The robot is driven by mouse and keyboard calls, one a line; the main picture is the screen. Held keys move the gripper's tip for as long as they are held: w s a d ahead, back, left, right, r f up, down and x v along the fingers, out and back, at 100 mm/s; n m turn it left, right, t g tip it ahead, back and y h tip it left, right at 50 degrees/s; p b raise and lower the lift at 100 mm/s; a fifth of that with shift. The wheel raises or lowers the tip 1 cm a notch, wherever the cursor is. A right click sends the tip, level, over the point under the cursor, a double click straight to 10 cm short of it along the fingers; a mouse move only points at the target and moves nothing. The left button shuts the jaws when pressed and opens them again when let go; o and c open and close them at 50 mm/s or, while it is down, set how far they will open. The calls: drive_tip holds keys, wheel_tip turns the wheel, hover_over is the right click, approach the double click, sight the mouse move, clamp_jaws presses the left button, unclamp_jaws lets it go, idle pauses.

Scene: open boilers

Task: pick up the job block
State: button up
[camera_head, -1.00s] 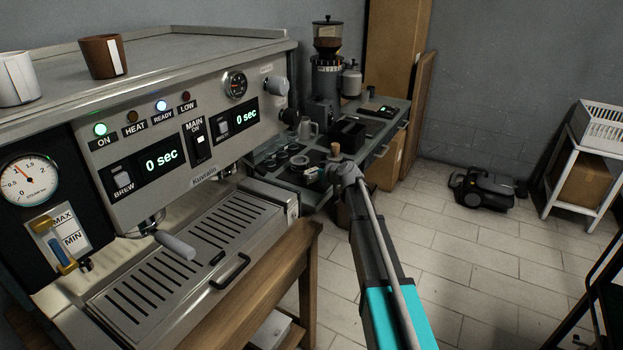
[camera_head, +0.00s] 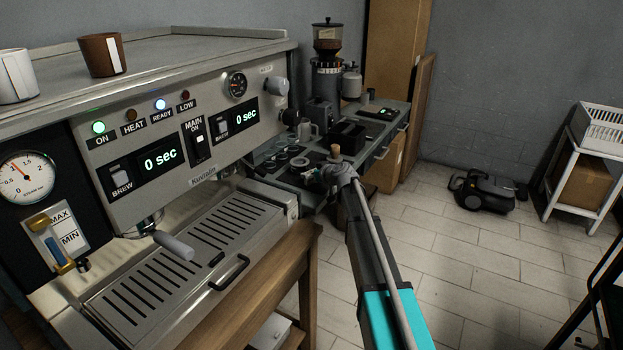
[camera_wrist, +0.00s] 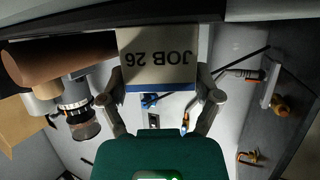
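The job block (camera_wrist: 158,55) shows at the top middle of the wrist view, a pale block with a dark blue band and "JOB 26" upside down in that picture. My gripper (camera_wrist: 160,78) has one finger on each side of it, close to its left and right edges. I cannot tell whether the fingers press on the block or leave a small gap. In the head view my gripper (camera_head: 325,178) is over the small side counter, and I cannot make out the block there.
The side counter (camera_head: 376,150) holds a grinder (camera_head: 327,75), a metal jug (camera_head: 306,130), a dark box (camera_head: 347,134) and several small round parts. A wooden-handled tool (camera_head: 335,151) stands right beside my gripper. The espresso machine (camera_head: 190,150) is on the left.

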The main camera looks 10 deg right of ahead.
drive_tip(key=c, duration=0.5)
drive_tip(key=shift+r, duration=0.15)
wheel_tip(320, 180, up, 2)
drive_tip(key=shift+p, duration=1.2)
drive_tip(key=s+r+p, duration=0.3)
drive_tip(key=s, duration=0.1)
drive_tip(key=s+r+p, duration=0.7)
drive_tip(key=s, duration=0.2)
drive_tip(key=shift+d+r, duration=0.15)
drive_tip(key=shift+d, duration=0.25)
drive_tip(key=shift+s+r+p, duration=0.2)
drive_tip(key=shift+s+p, duration=0.1)
drive_tip(key=shift+s, duration=0.2)
drive_tip(key=shift+c, duration=0.2)
drive_tip(key=shift+s, duration=0.1)
